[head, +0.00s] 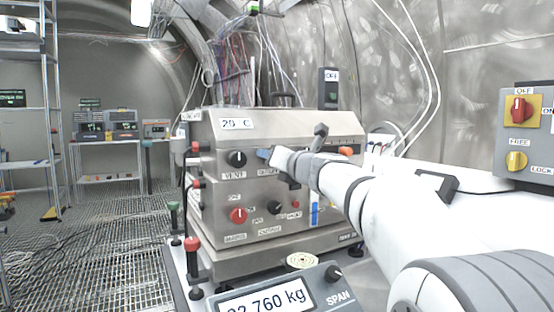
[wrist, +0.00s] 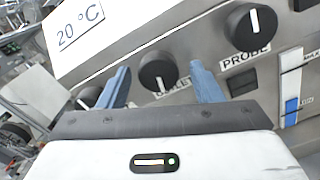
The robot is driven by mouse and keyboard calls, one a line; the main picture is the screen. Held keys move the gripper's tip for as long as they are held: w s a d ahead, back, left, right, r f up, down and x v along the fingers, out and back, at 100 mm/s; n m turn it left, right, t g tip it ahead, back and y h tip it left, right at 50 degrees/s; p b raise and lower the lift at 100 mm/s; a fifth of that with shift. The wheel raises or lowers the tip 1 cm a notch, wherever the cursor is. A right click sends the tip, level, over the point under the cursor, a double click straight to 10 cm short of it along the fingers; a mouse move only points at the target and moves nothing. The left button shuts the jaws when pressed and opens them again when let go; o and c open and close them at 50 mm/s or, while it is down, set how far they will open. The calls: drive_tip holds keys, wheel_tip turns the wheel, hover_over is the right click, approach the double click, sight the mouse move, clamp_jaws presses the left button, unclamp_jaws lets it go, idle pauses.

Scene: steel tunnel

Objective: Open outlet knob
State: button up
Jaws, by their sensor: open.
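The outlet knob (wrist: 157,66) is a round black knob with a white pointer line on the steel panel. In the wrist view its line lies on the lower part of its face, towards the partly covered OUTLET label (wrist: 172,90). My gripper (wrist: 159,67) is open, with one blue finger on each side of the knob. I cannot tell whether the fingers touch it. In the head view my gripper (head: 266,154) is at the panel above the OUTLET label (head: 267,171) and hides the knob.
The PROBE knob (wrist: 250,27) is close right of the right finger. The VENT knob (head: 236,158) is to the left. A red knob (head: 238,216) and smaller controls sit lower on the machine. A scale display (head: 268,300) stands in front, and a switch box (head: 527,135) is at right.

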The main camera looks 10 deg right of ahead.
drive_tip(key=v, duration=0.6)
drive_tip(key=shift+s, duration=0.25)
drive_tip(key=shift+d, duration=0.1)
drive_tip(key=s+d+f+m+g+h+p, duration=0.25)
drive_tip(key=s+m+h+p, duration=0.2)
drive_tip(key=m+p, duration=0.5)
drive_tip(key=s+d+f+m+g+h+p, duration=0.1)
drive_tip(key=s+d+m+g+h+p, duration=0.4)
drive_tip(key=m, duration=0.8)
drive_tip(key=s+a+f+m+g+y+p, duration=0.1)
drive_tip(key=s+a+f+m+g+p, duration=0.1)
drive_tip(key=s, duration=0.5)
drive_tip(key=s+a+f+m+g+y+p, duration=0.1)
drive_tip(key=s+a+f+m+g+p, duration=0.1)
drive_tip(key=s+m, duration=0.4)
drive_tip(key=s+a+f+m+g+y+p, duration=0.2)
drive_tip(key=s+a+f+m+g+p, duration=0.1)
drive_tip(key=s, duration=0.5)
wheel_tip(320, 180, down, 3)
drive_tip(key=shift+s+a+f+m+p, duration=0.15)
drive_tip(key=shift+s+a+m+p, duration=0.35)
drive_tip(key=shift+p, duration=0.6)
drive_tip(key=shift+w, duration=0.15)
